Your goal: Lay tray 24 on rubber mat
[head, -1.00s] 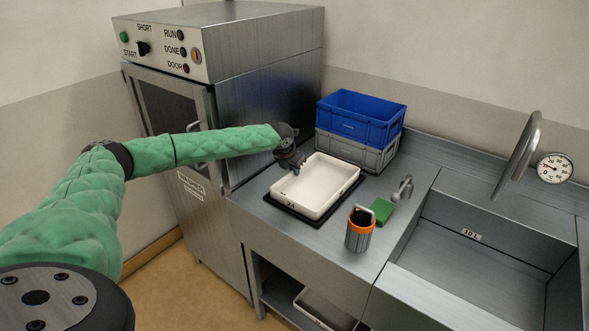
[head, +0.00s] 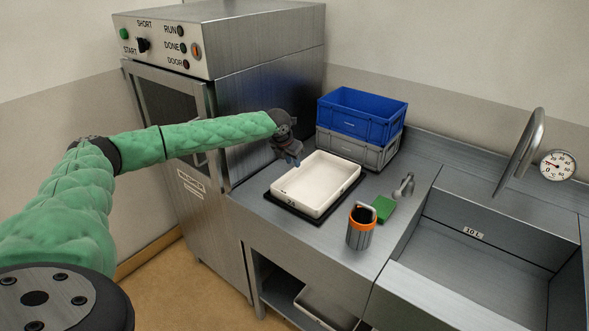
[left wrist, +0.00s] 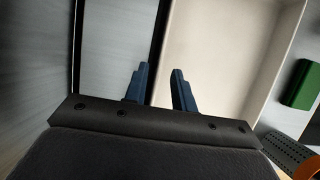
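The white tray marked 24 (head: 318,186) lies on the black rubber mat (head: 290,208) on the steel counter. A strip of the mat shows along the tray's left and front edges. My left gripper (head: 293,162) is above the tray's left rear edge, apart from it and empty. In the left wrist view its two blue fingers (left wrist: 159,88) stand apart with nothing between them, and the tray (left wrist: 215,60) lies beyond and to the right. My right gripper is not in view.
A blue crate (head: 350,122) sits on a grey crate (head: 378,157) behind the tray. The steel machine (head: 265,95) rises at left.

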